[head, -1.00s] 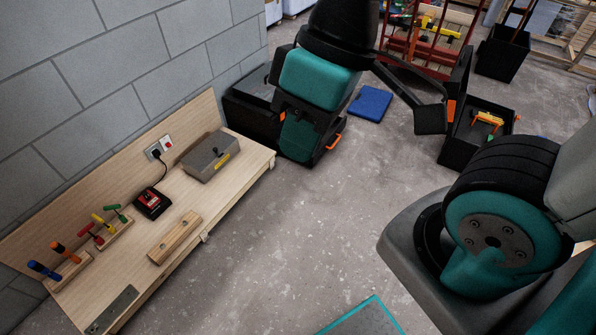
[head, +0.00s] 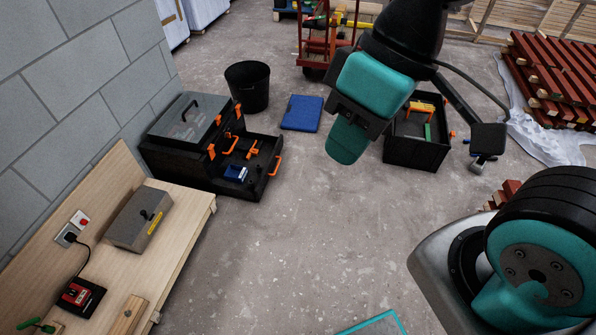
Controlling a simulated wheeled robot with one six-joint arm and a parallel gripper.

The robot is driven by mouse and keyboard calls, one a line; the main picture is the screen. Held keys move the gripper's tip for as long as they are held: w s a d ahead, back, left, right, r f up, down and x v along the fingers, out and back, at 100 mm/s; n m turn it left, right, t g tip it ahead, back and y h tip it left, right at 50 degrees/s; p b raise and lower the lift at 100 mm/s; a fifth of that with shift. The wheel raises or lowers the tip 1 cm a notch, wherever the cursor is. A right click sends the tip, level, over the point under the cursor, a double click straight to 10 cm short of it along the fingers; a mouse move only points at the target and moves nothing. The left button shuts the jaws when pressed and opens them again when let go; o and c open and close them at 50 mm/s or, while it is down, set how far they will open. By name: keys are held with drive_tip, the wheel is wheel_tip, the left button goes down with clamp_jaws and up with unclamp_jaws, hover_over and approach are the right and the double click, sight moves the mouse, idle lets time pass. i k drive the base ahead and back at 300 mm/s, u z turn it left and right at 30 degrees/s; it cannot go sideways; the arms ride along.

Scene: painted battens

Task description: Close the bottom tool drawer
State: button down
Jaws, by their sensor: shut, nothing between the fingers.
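The black tool chest (head: 185,118) stands against the wall past the end of the workbench. Its bottom drawer (head: 262,178) is pulled out to the right, low over the floor, with an orange handle (head: 274,166) on its front. A blue item (head: 235,173) and orange-handled tools (head: 243,148) lie inside. My gripper (head: 345,152), teal and black, points down to the right of the drawer front. It is shut and empty, and it looks apart from the drawer. Its height above the floor is hard to tell.
The wooden workbench (head: 185,225) with a grey box (head: 139,218) lies at left. A black bucket (head: 247,88) and a blue flat case (head: 302,113) stand behind the drawer. A black crate (head: 415,157) of tools sits behind my gripper. The floor in front is clear.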

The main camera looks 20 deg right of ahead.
sight(247, 161)
drive_tip(key=z, duration=0.15)
drive_tip(key=i, duration=1.25)
drive_tip(key=u, duration=0.7)
